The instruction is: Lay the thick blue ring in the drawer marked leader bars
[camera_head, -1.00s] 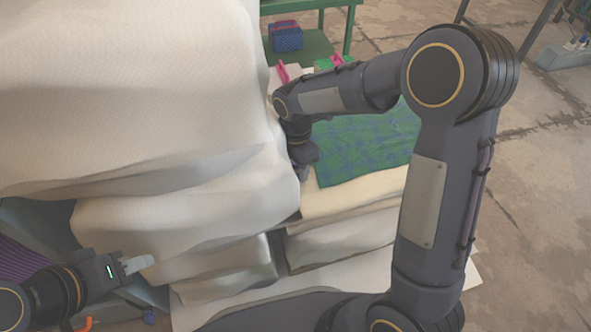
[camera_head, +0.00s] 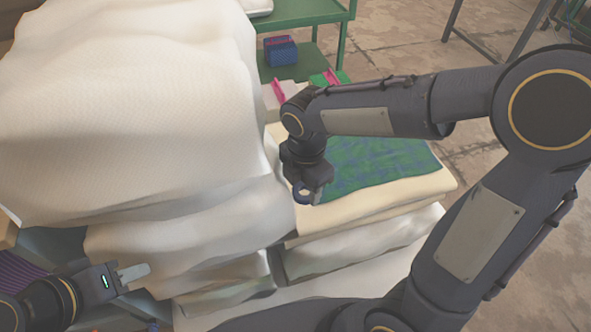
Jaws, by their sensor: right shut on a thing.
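My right gripper (camera_head: 306,194) points down over the pale padded stack, at the near left corner of a green-blue patterned cloth (camera_head: 375,166). It is shut on a small dark bluish ring (camera_head: 301,191), partly hidden by the jaws. My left gripper (camera_head: 134,272) is low at the left, beside the white padded stack; its pale fingers show nearly edge-on, and I cannot tell whether they are open. No drawer marked leader bars can be made out.
A large white draped bulk (camera_head: 125,110) fills the left. A green shelf rack (camera_head: 310,12) holds a blue box (camera_head: 281,52) at the back. Pink-handled items (camera_head: 279,90) sit behind my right wrist. Purple ribbed material (camera_head: 18,275) shows at the lower left. Open floor lies right.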

